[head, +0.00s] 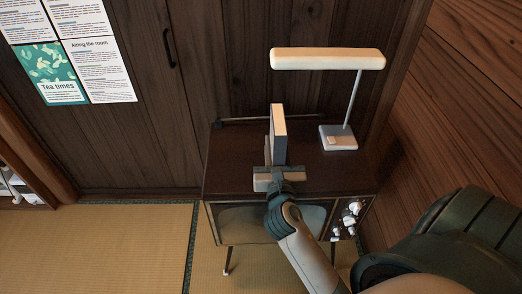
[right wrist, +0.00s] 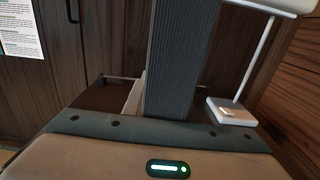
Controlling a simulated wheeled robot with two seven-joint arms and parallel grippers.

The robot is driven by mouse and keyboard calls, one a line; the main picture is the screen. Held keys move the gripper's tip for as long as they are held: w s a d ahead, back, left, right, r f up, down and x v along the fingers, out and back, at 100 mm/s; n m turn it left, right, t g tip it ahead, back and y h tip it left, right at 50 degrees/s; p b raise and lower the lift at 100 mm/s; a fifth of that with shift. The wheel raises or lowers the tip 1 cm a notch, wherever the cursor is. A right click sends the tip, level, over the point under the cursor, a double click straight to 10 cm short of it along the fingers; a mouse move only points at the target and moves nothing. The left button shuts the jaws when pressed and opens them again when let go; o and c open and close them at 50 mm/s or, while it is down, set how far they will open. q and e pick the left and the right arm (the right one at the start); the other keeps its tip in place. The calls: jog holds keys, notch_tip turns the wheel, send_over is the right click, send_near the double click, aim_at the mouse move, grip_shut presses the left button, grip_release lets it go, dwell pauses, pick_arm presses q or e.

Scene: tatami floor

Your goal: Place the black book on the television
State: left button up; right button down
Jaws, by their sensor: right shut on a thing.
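My right gripper (head: 279,168) is shut on the book (head: 280,130), which stands upright and edge-on to me. Its narrow grey edge faces me; its covers are mostly turned away. In the right wrist view the book (right wrist: 180,62) rises as a dark, finely lined slab beyond the palm, with a pale finger (right wrist: 134,97) at its left. The television (head: 232,178) is a dark wooden set on legs, below and behind the gripper. The book overlaps its top in the picture; I cannot tell whether they touch. My left gripper is out of view.
A white desk lamp (head: 338,137) stands on the television's right rear, its head reaching left above the book. A dark wooden wall (head: 130,140) is close behind and a panelled wall (head: 465,110) closes the right. The television top left of the book is clear.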

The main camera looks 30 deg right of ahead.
jog(key=w+f, duration=0.1)
jog(key=w, duration=0.1)
jog(key=w+a+f+b, duration=0.1)
jog(key=w+f, duration=0.1)
jog(key=w, duration=0.1)
jog(key=w+f, duration=0.1)
jog(key=w, duration=0.1)
jog(key=shift+w+a+f, duration=0.2)
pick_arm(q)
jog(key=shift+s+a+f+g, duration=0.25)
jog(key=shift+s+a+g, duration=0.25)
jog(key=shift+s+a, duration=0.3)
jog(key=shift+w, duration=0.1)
pick_arm(e)
notch_tip(320, 180, down, 3)
jog(key=shift+f+b, duration=0.15)
jog(key=shift+b, duration=0.65)
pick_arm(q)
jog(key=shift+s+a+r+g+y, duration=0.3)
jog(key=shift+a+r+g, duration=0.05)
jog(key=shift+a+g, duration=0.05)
pick_arm(e)
jog(key=shift+f, duration=0.35)
